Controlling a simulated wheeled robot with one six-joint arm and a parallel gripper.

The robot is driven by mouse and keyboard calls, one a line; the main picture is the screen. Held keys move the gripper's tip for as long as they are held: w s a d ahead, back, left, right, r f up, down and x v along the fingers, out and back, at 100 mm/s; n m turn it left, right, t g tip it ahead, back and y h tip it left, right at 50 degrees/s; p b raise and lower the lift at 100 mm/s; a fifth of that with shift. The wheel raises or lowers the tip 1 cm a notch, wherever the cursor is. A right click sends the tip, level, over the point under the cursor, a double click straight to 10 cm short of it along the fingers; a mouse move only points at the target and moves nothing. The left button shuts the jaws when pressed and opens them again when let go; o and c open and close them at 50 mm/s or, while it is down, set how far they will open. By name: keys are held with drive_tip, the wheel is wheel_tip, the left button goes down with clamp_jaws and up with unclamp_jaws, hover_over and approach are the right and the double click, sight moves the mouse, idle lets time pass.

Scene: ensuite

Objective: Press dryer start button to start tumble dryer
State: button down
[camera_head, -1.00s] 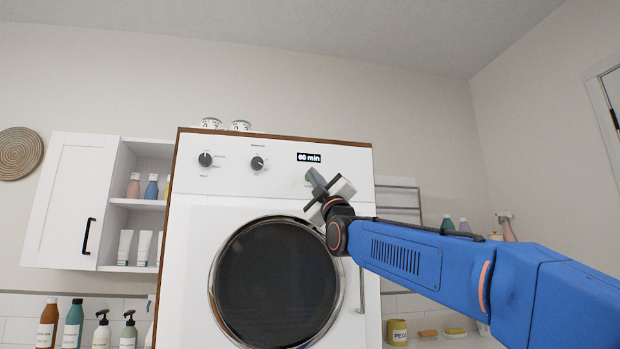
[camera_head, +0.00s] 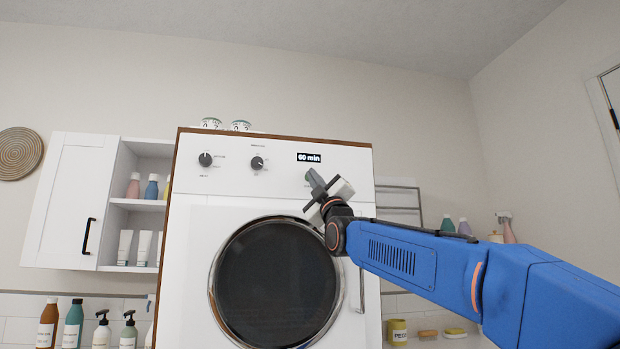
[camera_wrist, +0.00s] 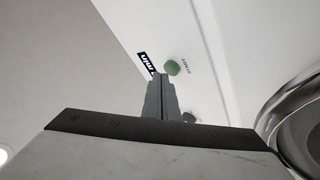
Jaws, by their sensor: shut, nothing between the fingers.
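The white tumble dryer (camera_head: 190,235) faces me with its round dark door closed. Its display (camera_head: 308,158) reads "60 min". The green round start button (camera_wrist: 172,67) shows in the wrist view beside its printed label, just past my fingertips. In the head view my gripper hides the button. My gripper (camera_head: 312,174) is shut and empty, its fingertips close to the control panel below the display. In the wrist view my gripper (camera_wrist: 160,77) points towards the panel, with its tips slightly left of the button and partly over the display. I cannot tell whether they touch the panel.
Two knobs, a left one (camera_head: 205,160) and a right one (camera_head: 257,163), sit on the panel left of the display. The dryer's door (camera_head: 275,280) lies below my gripper.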

drive_tip(key=shift+w+a, duration=0.15)
drive_tip(key=shift+w, duration=0.3)
idle(0.8)
drive_tip(key=shift+s, duration=0.15)
drive_tip(key=shift+s+d, duration=0.3)
drive_tip(key=shift+s, duration=0.4)
drive_tip(key=s+d, duration=0.1)
drive_tip(key=s, duration=0.4)
drive_tip(key=shift+s+d, duration=0.3)
drive_tip(key=shift+s, duration=0.1)
idle(0.8)
